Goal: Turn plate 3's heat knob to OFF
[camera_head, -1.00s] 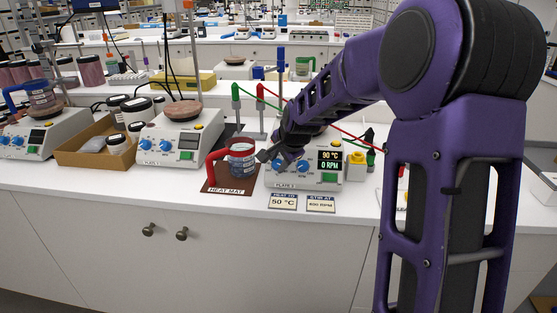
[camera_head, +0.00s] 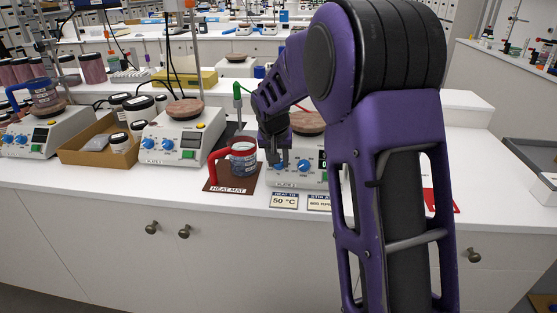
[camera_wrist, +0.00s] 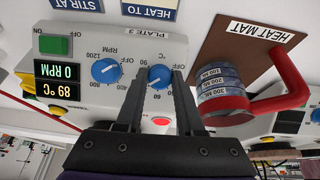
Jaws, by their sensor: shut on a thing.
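Plate 3 (camera_head: 294,183) is a white hot plate with a brown round top, partly behind my arm in the head view. In the wrist view its label (camera_wrist: 148,32) appears upside down. Its blue heat knob (camera_wrist: 160,77) sits between my gripper's fingers. My gripper (camera_head: 279,160) is shut on this knob. The display (camera_wrist: 57,82) reads 89 °C and 0 RPM. A green switch (camera_wrist: 54,45) is beyond it.
A red-handled beaker (camera_head: 243,158) stands on the brown heat mat (camera_head: 221,181), close beside plate 3. Cards reading 50 °C (camera_head: 284,201) and a stir setting (camera_head: 318,202) lie in front. Another hot plate (camera_head: 190,148) stands to the left.

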